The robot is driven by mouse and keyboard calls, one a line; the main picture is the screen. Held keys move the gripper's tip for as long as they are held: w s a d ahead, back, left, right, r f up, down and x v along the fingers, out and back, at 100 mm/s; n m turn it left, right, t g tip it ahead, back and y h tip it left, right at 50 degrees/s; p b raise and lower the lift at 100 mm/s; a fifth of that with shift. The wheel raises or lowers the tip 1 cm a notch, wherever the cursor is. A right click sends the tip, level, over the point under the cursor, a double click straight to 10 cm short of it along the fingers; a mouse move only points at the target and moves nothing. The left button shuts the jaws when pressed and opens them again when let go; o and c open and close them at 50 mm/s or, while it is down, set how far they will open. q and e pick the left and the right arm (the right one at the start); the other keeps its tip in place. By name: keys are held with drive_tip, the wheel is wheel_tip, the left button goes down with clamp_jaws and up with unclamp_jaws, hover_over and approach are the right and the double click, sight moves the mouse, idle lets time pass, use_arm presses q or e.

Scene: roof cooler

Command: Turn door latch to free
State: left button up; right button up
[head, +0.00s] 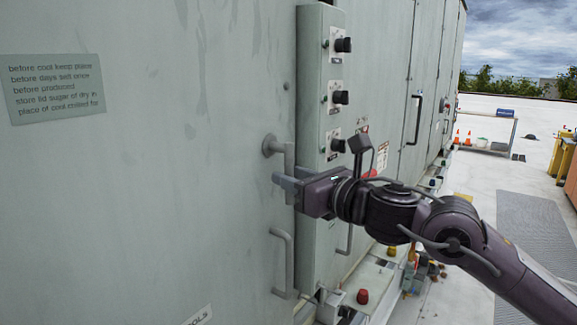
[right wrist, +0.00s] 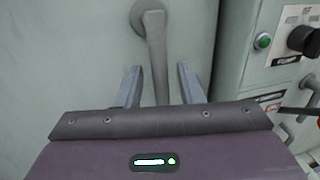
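The grey door latch (head: 273,147) sits on the pale green cabinet door, with a round hub and a lever that bends downward. It also shows in the right wrist view (right wrist: 154,45), where the lever hangs down from the hub with a slight tilt. My right gripper (head: 285,183) is at the lower part of the lever. In the right wrist view its two fingers (right wrist: 158,85) are apart, one on each side of the lever, with gaps visible on both sides. The lever's lower end is hidden behind the gripper body. My left gripper is not in view.
A control box (head: 322,70) with black knobs stands out from the wall just right of the latch. A fixed grey door handle (head: 289,262) is below the gripper. Valves and fittings (head: 363,297) line the base. Open white roof lies to the right.

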drive_tip(key=shift+w+a, duration=0.5)
drive_tip(key=shift+w, duration=0.05)
clamp_jaws()
